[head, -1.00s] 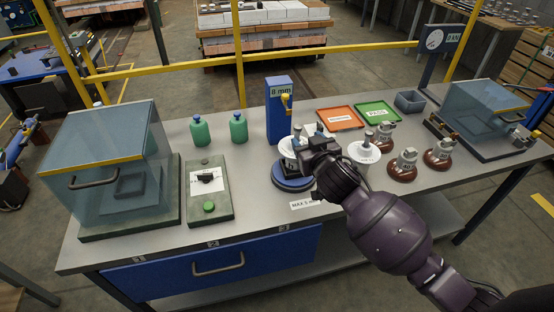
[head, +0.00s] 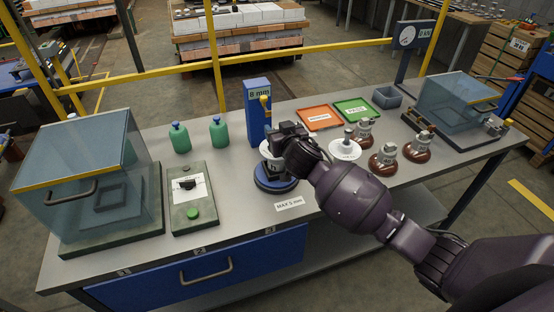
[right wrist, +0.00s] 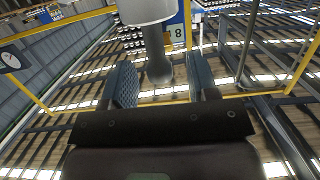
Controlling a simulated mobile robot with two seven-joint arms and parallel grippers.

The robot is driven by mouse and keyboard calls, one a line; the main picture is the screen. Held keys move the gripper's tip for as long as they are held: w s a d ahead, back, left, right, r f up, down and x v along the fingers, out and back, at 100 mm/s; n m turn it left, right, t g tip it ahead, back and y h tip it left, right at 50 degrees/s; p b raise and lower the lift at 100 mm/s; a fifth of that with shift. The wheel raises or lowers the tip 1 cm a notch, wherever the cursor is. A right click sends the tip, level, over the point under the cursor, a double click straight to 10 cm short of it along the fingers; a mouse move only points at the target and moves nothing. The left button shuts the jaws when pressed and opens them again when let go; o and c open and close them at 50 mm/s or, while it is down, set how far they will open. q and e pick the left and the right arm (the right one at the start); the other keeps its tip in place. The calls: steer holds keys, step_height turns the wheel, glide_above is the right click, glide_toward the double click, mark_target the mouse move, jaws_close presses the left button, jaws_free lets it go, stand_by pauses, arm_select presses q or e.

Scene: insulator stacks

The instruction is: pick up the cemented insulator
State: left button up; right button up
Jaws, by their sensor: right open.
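A white insulator (head: 268,151) stands on a round blue base (head: 275,182) in front of the blue gauge post. My right gripper (head: 279,141) is over it and hides much of it. In the right wrist view its white body (right wrist: 146,10) is at the top edge. Its grey metal stem (right wrist: 157,60) lies between the fingers of my open right gripper (right wrist: 162,85), with gaps on both sides. Another white insulator (head: 345,150) and several brown ones (head: 383,163) stand to the right. I cannot tell from markings which is cemented. My left gripper is out of view.
The blue gauge post (head: 257,100) reads 8 mm, close behind the gripper. Orange (head: 318,118) and green (head: 357,110) trays lie behind. Green bottles (head: 219,132), a switch box (head: 193,200) and a clear-covered box (head: 85,175) stand left. Another clear-covered box (head: 455,105) stands right.

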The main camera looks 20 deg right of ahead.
steer(key=shift+w+f, duration=0.15)
steer(key=shift+w, duration=0.65)
steer(key=shift+w+f, duration=0.15)
steer(key=shift+w, duration=0.65)
steer(key=shift+c, duration=0.2)
jaws_close()
steer(key=shift+r, duration=0.2)
